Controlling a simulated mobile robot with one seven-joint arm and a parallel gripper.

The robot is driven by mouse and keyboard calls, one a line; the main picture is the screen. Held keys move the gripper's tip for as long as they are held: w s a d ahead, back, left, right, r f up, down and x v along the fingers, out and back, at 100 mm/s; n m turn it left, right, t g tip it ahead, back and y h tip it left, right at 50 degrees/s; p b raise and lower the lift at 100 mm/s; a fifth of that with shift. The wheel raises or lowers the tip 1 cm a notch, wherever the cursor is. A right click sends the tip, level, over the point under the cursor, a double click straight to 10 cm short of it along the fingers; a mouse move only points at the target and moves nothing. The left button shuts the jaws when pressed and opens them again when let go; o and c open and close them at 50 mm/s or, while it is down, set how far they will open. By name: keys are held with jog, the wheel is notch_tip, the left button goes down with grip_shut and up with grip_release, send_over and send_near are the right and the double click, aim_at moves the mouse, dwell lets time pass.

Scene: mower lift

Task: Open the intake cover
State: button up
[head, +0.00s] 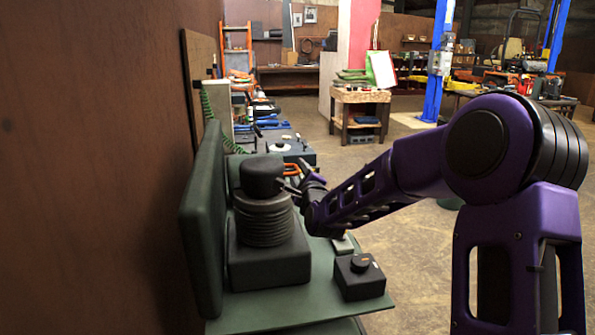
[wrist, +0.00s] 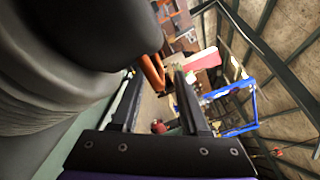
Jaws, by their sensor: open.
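The intake cover appears to be the dark round cap (head: 262,177) on top of a ribbed grey bellows (head: 264,222), which rises from a dark square base (head: 268,262). The cap looks closed down on the bellows. My gripper (head: 289,182) is close to the cap's right side. In the wrist view the cap (wrist: 105,25) and bellows (wrist: 40,85) fill the upper left, beside the open fingers of my gripper (wrist: 158,90).
The bellows unit stands on a green bench (head: 300,310) with an upright green panel (head: 203,225) close on its left. A small dark box with a knob (head: 358,276) sits at front right. Behind are an orange-handled item (head: 291,169) and another dark box (head: 292,147). Open floor lies right.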

jog(key=shift+w+a, duration=0.1)
jog(key=shift+w, duration=0.4)
grip_shut()
dwell(1.2)
